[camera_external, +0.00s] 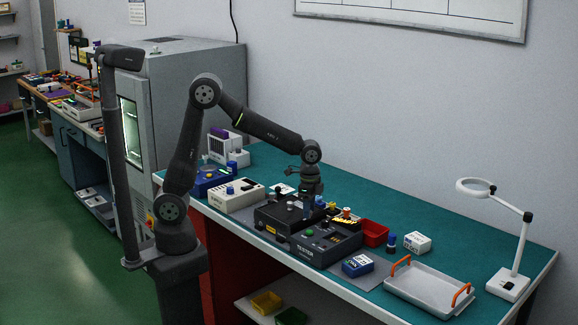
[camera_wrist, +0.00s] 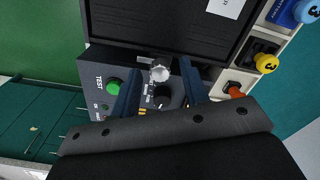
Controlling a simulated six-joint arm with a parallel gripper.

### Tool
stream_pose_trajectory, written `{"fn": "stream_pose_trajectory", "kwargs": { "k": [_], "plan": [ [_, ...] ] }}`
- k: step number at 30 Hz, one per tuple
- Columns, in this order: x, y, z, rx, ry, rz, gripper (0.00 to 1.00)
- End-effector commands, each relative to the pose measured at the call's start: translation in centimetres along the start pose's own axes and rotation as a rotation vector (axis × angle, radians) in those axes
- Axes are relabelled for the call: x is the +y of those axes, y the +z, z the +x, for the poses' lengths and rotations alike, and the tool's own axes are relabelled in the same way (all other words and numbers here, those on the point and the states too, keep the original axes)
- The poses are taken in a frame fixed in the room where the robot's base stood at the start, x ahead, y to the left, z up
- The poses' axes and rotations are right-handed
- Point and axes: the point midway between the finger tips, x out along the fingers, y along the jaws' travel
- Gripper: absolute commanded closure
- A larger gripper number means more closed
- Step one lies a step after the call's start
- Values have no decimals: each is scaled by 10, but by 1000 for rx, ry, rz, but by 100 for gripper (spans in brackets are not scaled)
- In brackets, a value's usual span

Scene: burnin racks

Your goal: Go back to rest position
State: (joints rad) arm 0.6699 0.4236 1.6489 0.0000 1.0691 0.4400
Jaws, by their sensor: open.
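My gripper (camera_external: 311,200) is low over the dark equipment on the green bench, with the arm reaching out and bent down. In the wrist view my gripper (camera_wrist: 160,92) is open, its two fingers apart. A silver knob or latch (camera_wrist: 160,71) and a black dial (camera_wrist: 162,98) show between the fingers. I cannot tell whether the fingers touch anything. A green button (camera_wrist: 113,87) marked TEST is left of the fingers. The dark tester (camera_external: 326,243) stands in front of a black box (camera_external: 283,216), partly hidden by my gripper.
A blue block (camera_external: 357,265), a red bin (camera_external: 374,233), a white box (camera_external: 417,243) and a tray with orange handles (camera_external: 430,288) lie to the right. A white magnifier lamp (camera_external: 510,285) stands at the far right. A grey cabinet (camera_external: 190,85) stands behind the arm.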

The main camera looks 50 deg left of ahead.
Motion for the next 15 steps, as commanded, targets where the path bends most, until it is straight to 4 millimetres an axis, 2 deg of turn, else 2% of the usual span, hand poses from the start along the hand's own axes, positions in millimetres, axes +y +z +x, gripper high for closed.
{"fn": "stream_pose_trajectory", "kwargs": {
  "k": [15],
  "plan": [
    [0, 0, 0, 0, 0, 365, 59]
  ]
}}
